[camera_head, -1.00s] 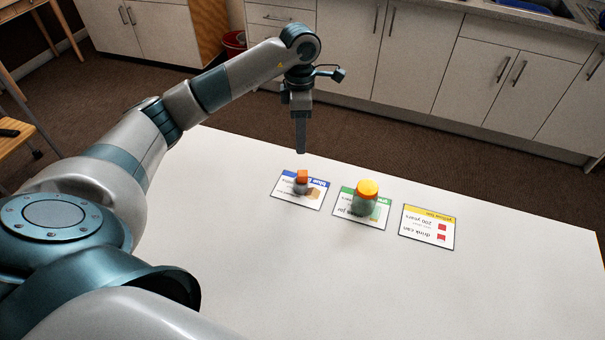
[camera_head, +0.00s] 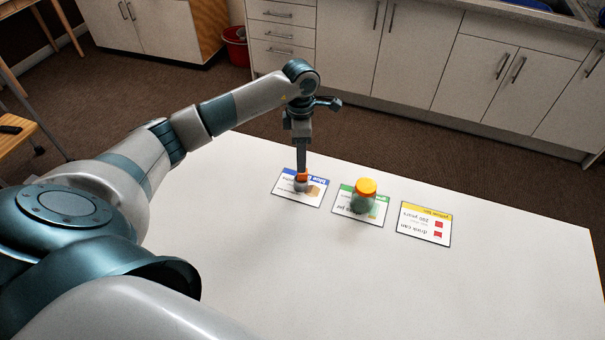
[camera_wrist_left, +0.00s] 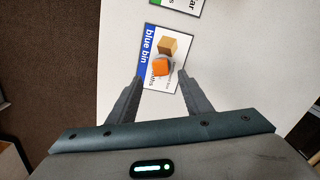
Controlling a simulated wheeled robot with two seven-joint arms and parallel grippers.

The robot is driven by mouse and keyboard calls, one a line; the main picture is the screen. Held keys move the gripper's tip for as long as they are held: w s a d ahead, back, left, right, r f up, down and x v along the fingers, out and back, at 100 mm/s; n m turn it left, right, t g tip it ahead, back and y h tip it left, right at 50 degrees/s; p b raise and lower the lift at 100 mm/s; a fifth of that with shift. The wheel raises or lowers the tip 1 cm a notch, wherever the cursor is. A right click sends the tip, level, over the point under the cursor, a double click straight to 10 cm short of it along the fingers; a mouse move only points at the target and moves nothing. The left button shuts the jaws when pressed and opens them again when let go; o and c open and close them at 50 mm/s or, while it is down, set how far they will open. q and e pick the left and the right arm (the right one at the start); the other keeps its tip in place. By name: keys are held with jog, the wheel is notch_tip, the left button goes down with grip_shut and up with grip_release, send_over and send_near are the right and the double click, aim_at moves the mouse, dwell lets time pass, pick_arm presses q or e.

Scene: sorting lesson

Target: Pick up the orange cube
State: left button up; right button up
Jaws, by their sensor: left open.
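The orange cube (camera_head: 302,177) sits on top of a small grey round object (camera_head: 301,187), which stands on the blue bin card (camera_head: 287,188). In the left wrist view the orange cube (camera_wrist_left: 161,68) shows just beyond the fingertips, roughly between their lines, with the grey object (camera_wrist_left: 153,60) under it. My left gripper (camera_head: 302,170) points down right at the cube in the head view and hides part of it. Its two fingers (camera_wrist_left: 156,80) are apart with nothing between them. My right gripper is not in view.
A yellow card (camera_head: 425,224) lies farther right. The white table (camera_head: 330,280) is clear in front. Cabinets (camera_head: 430,60) and a red bucket (camera_head: 236,46) stand beyond it.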

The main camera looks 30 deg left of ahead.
aim_at(303, 175)
pick_arm(q)
jog(key=shift+d+f+p, duration=0.15)
jog(key=shift+f+p, duration=0.35)
jog(key=shift+f, duration=0.05)
notch_tip(303, 175, down, 3)
jog(key=shift+d+f+p, duration=0.1)
jog(key=shift+d+p, duration=0.05)
jog(key=shift+p, duration=0.55)
jog(key=shift+f, duration=0.35)
jog(key=c, duration=1.1)
jog(key=shift+r, duration=0.1)
